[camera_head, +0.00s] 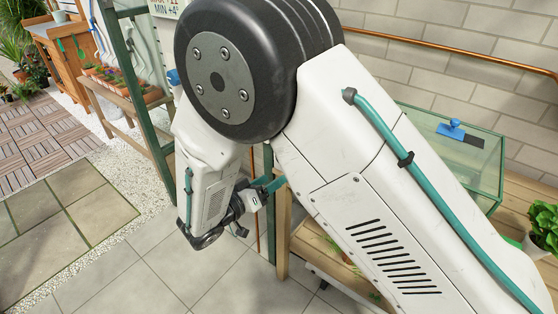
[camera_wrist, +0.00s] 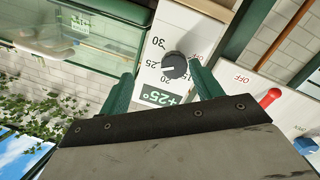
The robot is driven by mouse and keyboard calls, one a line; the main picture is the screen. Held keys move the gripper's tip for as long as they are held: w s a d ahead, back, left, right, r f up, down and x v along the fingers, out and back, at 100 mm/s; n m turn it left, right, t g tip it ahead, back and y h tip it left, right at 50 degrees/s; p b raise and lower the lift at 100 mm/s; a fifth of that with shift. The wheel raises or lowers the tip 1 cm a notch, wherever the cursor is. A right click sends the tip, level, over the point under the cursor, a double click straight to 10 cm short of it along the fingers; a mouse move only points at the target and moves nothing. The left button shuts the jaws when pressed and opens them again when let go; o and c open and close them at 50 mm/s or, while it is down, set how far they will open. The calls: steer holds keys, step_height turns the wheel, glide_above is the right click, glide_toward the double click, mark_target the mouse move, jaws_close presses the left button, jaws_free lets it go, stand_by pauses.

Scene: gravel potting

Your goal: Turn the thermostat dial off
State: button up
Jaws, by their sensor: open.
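The thermostat dial (camera_wrist: 175,66) is a round black knob on a white panel (camera_wrist: 200,35) in the wrist view. Printed numbers such as 30 and 25 run around it, with OFF on its right side. In the head view my gripper (camera_head: 273,185) shows partly beside a post, and my arm hides the dial.
A second panel with a red lever (camera_wrist: 270,97) marked OFF and a blue control (camera_wrist: 305,145) is right of the dial. A glass case (camera_head: 470,165) with a blue-handled tool (camera_head: 455,130) stands on a wooden bench. A potted plant (camera_head: 543,225) is at far right.

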steer(key=w+d+r+m+t, duration=0.1)
steer(key=w+d+m, duration=0.2)
steer(key=w, duration=0.4)
steer(key=shift+w+m+t+y, duration=0.3)
steer(key=c, duration=1)
